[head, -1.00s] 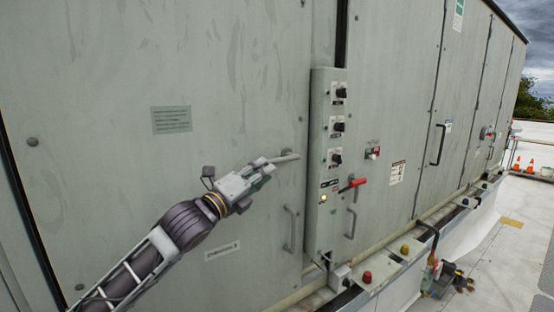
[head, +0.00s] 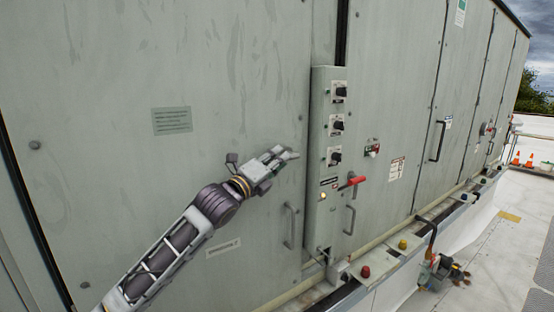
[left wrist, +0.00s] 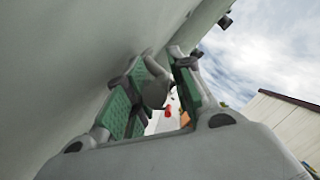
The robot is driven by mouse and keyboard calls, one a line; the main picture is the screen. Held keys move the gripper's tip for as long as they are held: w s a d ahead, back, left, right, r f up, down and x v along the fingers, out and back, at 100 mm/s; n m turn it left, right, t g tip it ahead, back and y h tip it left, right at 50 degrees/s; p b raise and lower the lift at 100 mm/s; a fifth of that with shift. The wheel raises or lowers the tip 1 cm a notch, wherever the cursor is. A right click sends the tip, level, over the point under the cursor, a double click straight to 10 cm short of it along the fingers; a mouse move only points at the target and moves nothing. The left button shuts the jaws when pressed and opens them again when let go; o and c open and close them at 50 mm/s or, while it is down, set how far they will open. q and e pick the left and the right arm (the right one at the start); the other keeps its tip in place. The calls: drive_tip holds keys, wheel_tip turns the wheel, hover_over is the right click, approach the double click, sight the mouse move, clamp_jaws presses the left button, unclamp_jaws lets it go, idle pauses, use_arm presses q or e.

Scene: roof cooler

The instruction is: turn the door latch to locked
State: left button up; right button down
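The door latch is a grey lever (left wrist: 155,70) on the large grey-green door (head: 100,190). In the head view my left gripper (head: 284,156) is at the latch, near the door's right edge, and hides most of it. In the left wrist view the lever, with a dark rounded end, lies between the two green-padded fingers (left wrist: 153,98). The fingers are apart, with a gap at the right pad; whether the left pad touches the lever is unclear. My right gripper is not in view.
A control box (head: 326,165) with several black knobs stands just right of the latch. A red handle (head: 352,183) sticks out beside it. A vertical pull handle (head: 291,226) is below the latch. A ledge with red and yellow caps runs along the bottom.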

use_arm(q)
clamp_jaws()
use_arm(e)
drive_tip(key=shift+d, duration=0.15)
use_arm(q)
drive_tip(key=shift+f+b, duration=0.15)
drive_tip(key=shift+b, duration=0.15)
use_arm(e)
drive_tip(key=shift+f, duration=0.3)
